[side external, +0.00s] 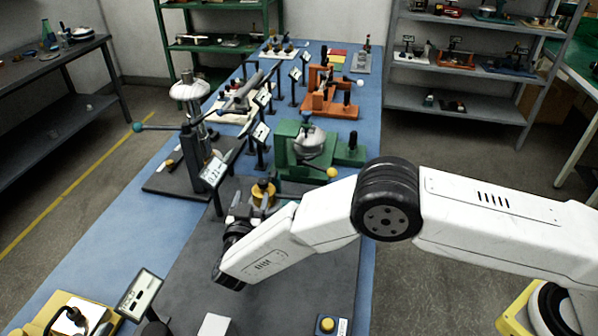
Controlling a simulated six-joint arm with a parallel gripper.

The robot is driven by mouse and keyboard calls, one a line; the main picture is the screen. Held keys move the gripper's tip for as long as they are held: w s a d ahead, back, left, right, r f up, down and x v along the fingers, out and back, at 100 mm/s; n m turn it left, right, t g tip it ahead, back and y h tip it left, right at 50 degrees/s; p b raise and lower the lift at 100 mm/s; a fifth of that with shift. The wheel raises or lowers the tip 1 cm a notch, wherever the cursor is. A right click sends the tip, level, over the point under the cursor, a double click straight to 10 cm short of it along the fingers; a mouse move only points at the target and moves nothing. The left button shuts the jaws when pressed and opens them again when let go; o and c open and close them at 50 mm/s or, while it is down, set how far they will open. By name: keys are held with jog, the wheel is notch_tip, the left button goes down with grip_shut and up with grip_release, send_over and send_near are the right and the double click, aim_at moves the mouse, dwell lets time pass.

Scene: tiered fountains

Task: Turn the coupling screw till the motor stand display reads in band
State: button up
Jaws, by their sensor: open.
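My white arm reaches in from the right, and its dark wrist is above the grey mat (310,265). My gripper (244,206) is just beyond the wrist, small and partly hidden, with its pale fingers apart. A brass-yellow knob on a dark body (263,193) stands right beside the fingers; it may be the coupling screw, but I cannot tell whether they touch. A tilted display (214,171) on a post stands to the left, its reading too small to make out. I cannot tell for sure which device is the motor stand.
A green device (298,150) with a yellow ball handle stands just behind. A grey press (195,135) with a long lever is at left. Another display (139,294), a yellow device (70,314) and a yellow-button box (327,325) are in front. The mat's front middle is mostly clear.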

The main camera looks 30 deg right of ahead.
aim_at(262, 188)
jog(key=shift+s+d+f+n+t+y, duration=0.15)
jog(key=shift+s+d+n+t+y, duration=0.2)
jog(key=shift+s+y, duration=0.3)
jog(key=shift+s+d+f+n+t+y, duration=0.1)
jog(key=shift+s+d+n+t+y, duration=0.05)
jog(key=shift+s+n+y, duration=0.45)
jog(key=shift+w+m, duration=0.15)
jog(key=shift+m, duration=0.1)
jog(key=shift+x, duration=3.9)
jog(key=shift+d, duration=0.1)
grip_shut()
